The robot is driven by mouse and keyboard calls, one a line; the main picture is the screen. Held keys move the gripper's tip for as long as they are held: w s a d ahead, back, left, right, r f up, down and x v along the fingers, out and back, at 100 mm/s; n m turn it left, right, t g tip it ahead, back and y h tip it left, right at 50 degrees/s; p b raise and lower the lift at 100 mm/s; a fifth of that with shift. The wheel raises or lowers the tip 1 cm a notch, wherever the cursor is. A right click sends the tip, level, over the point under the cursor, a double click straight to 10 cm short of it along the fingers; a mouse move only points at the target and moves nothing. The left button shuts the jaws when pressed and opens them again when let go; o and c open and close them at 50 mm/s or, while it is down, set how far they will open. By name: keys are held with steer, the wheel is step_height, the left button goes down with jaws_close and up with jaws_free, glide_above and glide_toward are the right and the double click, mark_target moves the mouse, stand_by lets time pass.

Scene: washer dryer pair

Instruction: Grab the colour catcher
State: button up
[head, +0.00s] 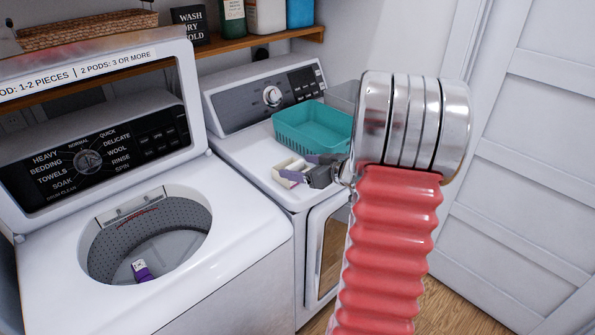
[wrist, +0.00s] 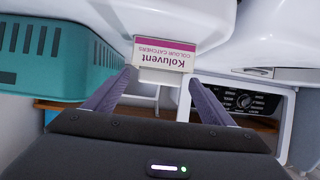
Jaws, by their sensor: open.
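The colour catcher is a small white box (head: 291,172) with a purple band, lying on top of the right-hand machine near its front edge. In the wrist view the box (wrist: 163,55) shows its label, "Koluvent Colour Catchers", upside down. My gripper (head: 308,168) is open and low over the machine top, right beside the box. In the wrist view the fingertips of my gripper (wrist: 158,78) stand apart at the two sides of the box's near end. I cannot tell whether either finger touches it. My arm hides part of the machine top.
A teal basket (head: 300,128) stands just behind the box; its side (wrist: 50,60) is close to my left finger in the wrist view. The open washer (head: 240,225) at left has a small purple and white item (head: 142,270) in its drum. A white door (head: 530,160) is at right.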

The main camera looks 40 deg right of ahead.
steer(key=shift+c, duration=0.6)
steer(key=c, duration=1)
steer(key=shift+r, duration=0.1)
step_height(320, 180, up, 10)
steer(key=shift+f, duration=0.1)
stand_by(0.4)
